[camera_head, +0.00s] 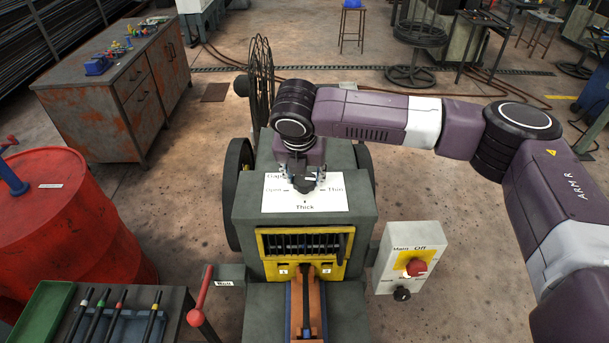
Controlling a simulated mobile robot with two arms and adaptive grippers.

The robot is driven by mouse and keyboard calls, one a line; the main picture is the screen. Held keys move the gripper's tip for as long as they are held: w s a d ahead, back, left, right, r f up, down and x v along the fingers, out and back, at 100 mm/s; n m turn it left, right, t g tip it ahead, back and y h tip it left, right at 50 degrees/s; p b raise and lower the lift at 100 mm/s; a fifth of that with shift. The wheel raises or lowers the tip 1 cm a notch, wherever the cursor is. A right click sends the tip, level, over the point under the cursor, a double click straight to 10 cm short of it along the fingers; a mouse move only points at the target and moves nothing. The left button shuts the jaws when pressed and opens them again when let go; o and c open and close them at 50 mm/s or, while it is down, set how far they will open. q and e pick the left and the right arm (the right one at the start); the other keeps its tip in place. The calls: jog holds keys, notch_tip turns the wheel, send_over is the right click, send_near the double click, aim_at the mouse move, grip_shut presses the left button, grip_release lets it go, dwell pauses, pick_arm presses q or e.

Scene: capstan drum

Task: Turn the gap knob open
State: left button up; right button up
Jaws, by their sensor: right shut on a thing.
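The gap knob (304,184) sits on a white label plate (306,203) on top of the dark green machine (250,215). My right gripper (304,180) points down from above and is shut on the gap knob. The gripper and wrist hide most of the knob, so its pointing direction is hard to tell. My left gripper is not in view.
A box with a red "Main Off" knob (416,267) stands at the machine's right. A red-handled lever (201,295) and a tool tray (125,325) are at the front left. A red barrel (50,220) and rusty cabinet (115,90) stand left.

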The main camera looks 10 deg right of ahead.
aim_at(302, 178)
jog(key=m, duration=0.2)
jog(key=m+g+h, duration=0.1)
jog(key=m, duration=0.2)
jog(key=shift+a+h, duration=0.2)
jog(key=shift+h, duration=0.1)
jog(key=m+g, duration=0.1)
jog(key=m, duration=0.1)
jog(key=m+h, duration=0.1)
jog(key=m, duration=0.2)
jog(key=shift+w+g, duration=0.15)
jog(key=shift+g, duration=0.25)
jog(key=m+g, duration=0.2)
jog(key=m, duration=0.3)
jog(key=shift+w, duration=0.15)
jog(key=m+g, duration=0.1)
jog(key=m, duration=0.4)
jog(key=shift+w+g, duration=0.15)
jog(key=shift+g, duration=0.25)
jog(key=shift+f, duration=0.1)
jog(key=o, duration=1.2)
jog(key=shift+d, duration=0.1)
jog(key=shift+c, duration=0.2)
notch_tip(302, 178, up, 10)
